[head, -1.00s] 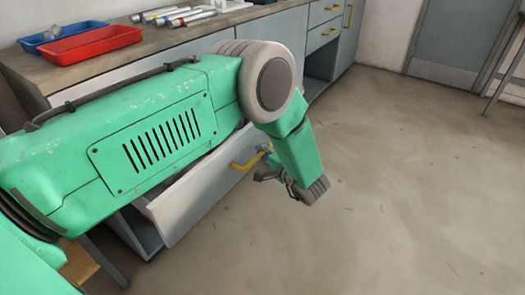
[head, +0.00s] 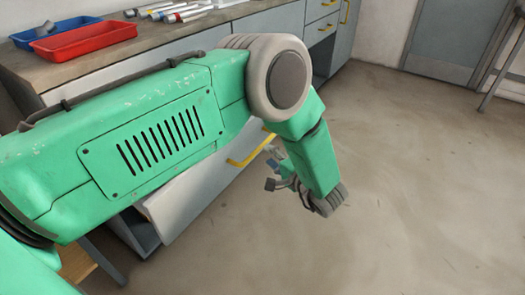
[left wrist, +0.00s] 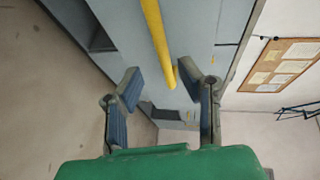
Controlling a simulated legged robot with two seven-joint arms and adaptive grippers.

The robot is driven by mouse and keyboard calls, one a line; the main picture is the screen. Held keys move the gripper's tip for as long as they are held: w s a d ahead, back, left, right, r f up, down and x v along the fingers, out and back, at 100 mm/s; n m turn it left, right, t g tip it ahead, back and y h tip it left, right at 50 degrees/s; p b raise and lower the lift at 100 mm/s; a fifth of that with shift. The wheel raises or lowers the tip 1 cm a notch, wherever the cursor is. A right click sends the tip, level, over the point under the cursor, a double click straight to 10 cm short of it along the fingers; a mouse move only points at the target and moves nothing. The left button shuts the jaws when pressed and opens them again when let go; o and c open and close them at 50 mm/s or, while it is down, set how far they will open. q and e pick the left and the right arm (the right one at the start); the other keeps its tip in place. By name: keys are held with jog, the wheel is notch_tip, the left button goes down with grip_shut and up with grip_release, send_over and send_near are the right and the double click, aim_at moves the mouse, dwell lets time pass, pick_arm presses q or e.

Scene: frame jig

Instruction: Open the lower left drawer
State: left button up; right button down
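The lower left drawer (head: 190,200) shows below my left arm in the head view. Its pale front stands out from the cabinet, so it is open, with part of its side visible. Its yellow handle (head: 246,154) is at the right part of the front. My left gripper (head: 271,169) is open and empty, just outside the handle. In the left wrist view the fingers (left wrist: 160,88) are spread, with a yellow bar handle (left wrist: 156,38) ahead of them, not clasped. My left arm hides much of the drawer. My right gripper is not in view.
A red tray (head: 88,40), a blue tray (head: 52,30) and several marker-like tubes lie on the worktop (head: 190,42). More drawers with yellow handles (head: 326,27) are farther along. A grey door (head: 455,40) is at the back. The floor (head: 430,190) on the right is clear.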

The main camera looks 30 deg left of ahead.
pick_arm(q)
jog(key=v, duration=0.7)
jog(key=shift+w+f, duration=0.1)
